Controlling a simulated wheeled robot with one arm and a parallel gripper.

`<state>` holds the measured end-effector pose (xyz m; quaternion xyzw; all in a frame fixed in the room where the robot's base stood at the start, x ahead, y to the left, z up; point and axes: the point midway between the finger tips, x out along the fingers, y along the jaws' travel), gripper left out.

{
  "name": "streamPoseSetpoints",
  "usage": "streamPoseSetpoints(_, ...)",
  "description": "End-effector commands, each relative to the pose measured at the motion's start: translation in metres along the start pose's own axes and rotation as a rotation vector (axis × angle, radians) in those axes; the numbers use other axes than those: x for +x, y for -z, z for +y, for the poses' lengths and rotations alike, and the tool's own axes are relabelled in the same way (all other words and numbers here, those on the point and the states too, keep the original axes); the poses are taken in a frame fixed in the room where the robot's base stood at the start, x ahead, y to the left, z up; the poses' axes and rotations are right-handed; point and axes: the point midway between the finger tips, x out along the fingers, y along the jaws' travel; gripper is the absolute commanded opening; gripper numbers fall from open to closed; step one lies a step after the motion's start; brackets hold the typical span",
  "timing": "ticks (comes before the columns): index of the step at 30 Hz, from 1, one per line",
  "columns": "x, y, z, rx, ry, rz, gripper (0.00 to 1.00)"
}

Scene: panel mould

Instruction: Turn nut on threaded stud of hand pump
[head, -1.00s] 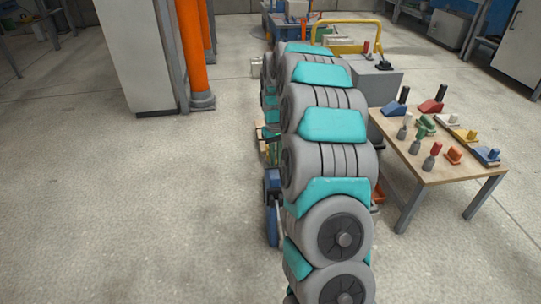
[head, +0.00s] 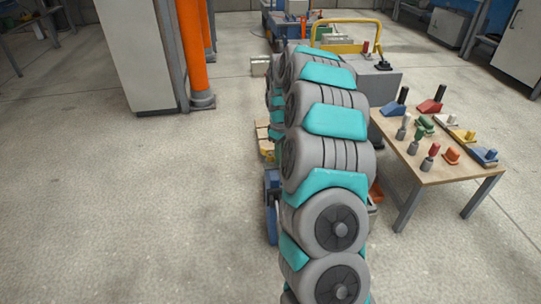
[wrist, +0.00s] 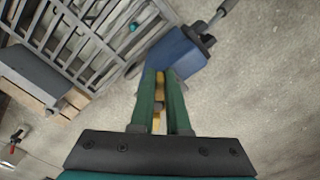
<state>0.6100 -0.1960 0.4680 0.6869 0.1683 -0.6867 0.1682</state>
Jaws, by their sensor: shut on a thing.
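In the wrist view my gripper (wrist: 159,92) has two long green fingers, closed on a narrow yellow piece (wrist: 158,95). I cannot tell whether this piece is the nut or part of the stud. A blue block (wrist: 178,52), which looks like the hand pump's body, lies just beyond the fingertips. A dark grey lever or rod (wrist: 222,14) leaves its upper right. The threads of the stud cannot be made out. In the head view my arm hides the gripper and the place where it grips.
A wooden table (head: 445,170) with several coloured tools and blocks stands right of my arm. A grey cabinet (head: 140,55) and orange column (head: 196,50) stand back left. The left floor is clear. The wrist view shows a grey slatted rack (wrist: 85,35) and a pallet (wrist: 35,97).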

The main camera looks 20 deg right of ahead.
Motion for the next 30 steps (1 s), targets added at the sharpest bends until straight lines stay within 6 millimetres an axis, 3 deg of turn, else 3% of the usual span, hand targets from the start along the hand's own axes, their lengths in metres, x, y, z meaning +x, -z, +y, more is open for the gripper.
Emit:
streamPoseSetpoints(7,-0.001,0.000,0.001,-0.012,-0.002,0.001,0.00)
streamPoseSetpoints(16,0.000,0.002,0.010,-0.273,0.001,-0.001,0.00)
streamPoseSetpoints(26,0.001,0.002,0.011,-0.301,0.001,-0.001,0.00)
streamPoseSetpoints(30,-0.001,0.003,0.014,-0.391,0.002,-0.001,0.00)
